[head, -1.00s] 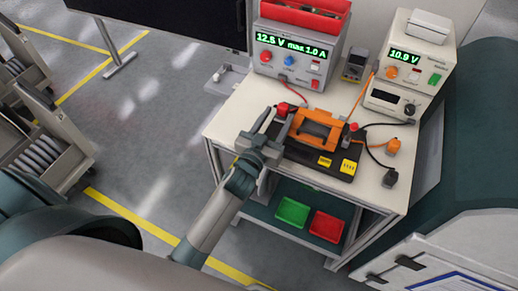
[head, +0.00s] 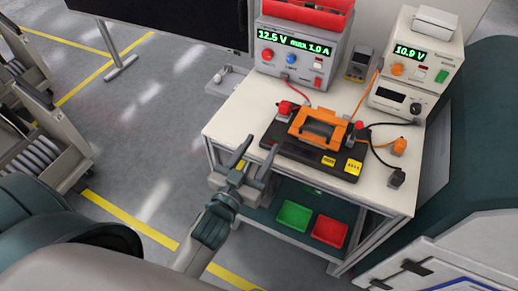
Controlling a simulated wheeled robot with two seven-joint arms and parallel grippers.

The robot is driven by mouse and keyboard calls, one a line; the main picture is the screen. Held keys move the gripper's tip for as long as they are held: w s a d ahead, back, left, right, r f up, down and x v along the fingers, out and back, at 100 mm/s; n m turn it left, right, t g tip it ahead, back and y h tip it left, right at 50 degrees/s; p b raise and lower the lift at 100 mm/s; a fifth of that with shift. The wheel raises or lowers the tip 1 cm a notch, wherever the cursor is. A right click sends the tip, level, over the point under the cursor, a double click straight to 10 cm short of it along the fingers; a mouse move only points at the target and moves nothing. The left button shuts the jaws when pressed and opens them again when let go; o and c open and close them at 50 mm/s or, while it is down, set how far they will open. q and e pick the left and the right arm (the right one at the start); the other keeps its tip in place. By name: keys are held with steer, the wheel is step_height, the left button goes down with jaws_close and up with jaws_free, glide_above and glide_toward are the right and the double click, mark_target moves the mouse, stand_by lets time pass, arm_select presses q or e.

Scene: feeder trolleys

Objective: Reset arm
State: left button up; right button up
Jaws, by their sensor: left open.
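My left gripper (head: 252,160) is in the lower middle of the head view, at the front left edge of the white table (head: 232,117). Its two fingers are spread apart with nothing between them. It is apart from the black battery (head: 290,152) with the orange handle (head: 319,126) on the table. A red clamp (head: 285,107) sits at the battery's left terminal, with a red cable from the power supply (head: 290,62). Another red-topped clamp (head: 358,126) is at its right side. My right gripper is not in view.
A tester reading 10.9 V (head: 412,60) stands at the table's back right. A green bin (head: 293,215) and a red bin (head: 329,230) sit on the lower shelf.

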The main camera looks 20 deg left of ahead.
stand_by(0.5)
arm_select(q)
steer(key=s+a+f+g+y, duration=0.1)
steer(key=s+a+f+g, duration=0.3)
steer(key=s+f+g, duration=0.5)
steer(key=s+d+f+m+g, duration=0.1)
steer(key=s+f+g, duration=0.25)
steer(key=s, duration=0.35)
steer(key=s+f+m+g, duration=0.1)
steer(key=s+f+g, duration=0.1)
steer(key=s+f, duration=0.4)
step_height(320, 180, down, 28)
steer(key=s+f+g, duration=0.1)
steer(key=s, duration=0.2)
steer(key=s+a+f+g, duration=0.1)
steer(key=s+a+f, duration=0.2)
steer(key=s+f, duration=1.2)
steer(key=shift+s+f, duration=0.4)
steer(key=shift+s, duration=0.65)
